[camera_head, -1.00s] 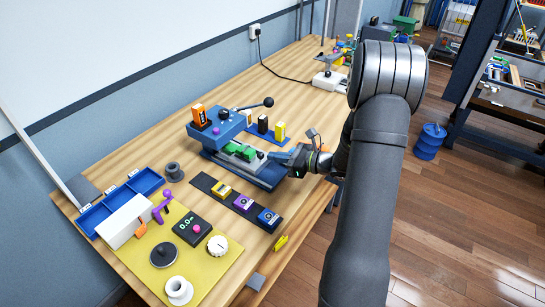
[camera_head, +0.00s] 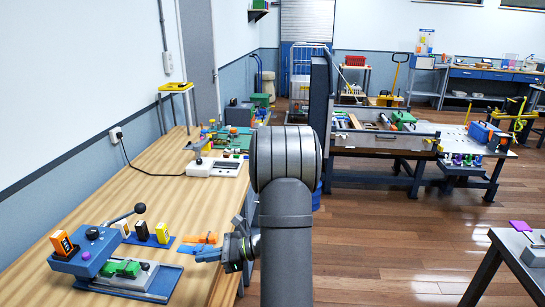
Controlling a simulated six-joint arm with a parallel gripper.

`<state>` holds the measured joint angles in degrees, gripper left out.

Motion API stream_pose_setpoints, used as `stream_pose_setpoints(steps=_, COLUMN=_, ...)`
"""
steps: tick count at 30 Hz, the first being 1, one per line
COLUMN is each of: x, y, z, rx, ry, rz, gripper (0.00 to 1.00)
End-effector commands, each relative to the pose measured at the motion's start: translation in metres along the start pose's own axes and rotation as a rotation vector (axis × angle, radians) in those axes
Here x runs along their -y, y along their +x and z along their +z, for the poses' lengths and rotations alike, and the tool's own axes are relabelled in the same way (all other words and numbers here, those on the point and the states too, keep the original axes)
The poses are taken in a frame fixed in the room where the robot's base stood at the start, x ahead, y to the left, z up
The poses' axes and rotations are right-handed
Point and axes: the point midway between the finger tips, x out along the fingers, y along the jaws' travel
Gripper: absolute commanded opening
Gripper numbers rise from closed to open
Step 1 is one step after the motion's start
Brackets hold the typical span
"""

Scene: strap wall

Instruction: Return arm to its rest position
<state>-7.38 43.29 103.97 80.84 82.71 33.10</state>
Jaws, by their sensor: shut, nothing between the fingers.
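My gripper (camera_head: 207,255) is at the right edge of the wooden workbench, pointing left. It is shut and holds nothing.
A grey-white device (camera_head: 214,168) sits farther back. Wooden floor (camera_head: 380,235) is open to the right; a dark table (camera_head: 515,255) stands there.

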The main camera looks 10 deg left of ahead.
Motion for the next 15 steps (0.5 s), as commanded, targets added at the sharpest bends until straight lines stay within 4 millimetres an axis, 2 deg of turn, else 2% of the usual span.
stream_pose_setpoints(steps=4, x=0.0, y=0.002, z=0.0, rx=0.0, ry=0.0, rz=0.001, gripper=0.0)
stream_pose_setpoints(steps=8, x=0.0, y=0.013, z=0.0, rx=0.001, ry=0.0, rz=0.002, gripper=0.0)
stream_pose_setpoints(steps=15, x=-0.001, y=0.055, z=0.0, rx=0.0, ry=-0.001, rz=0.005, gripper=0.0)
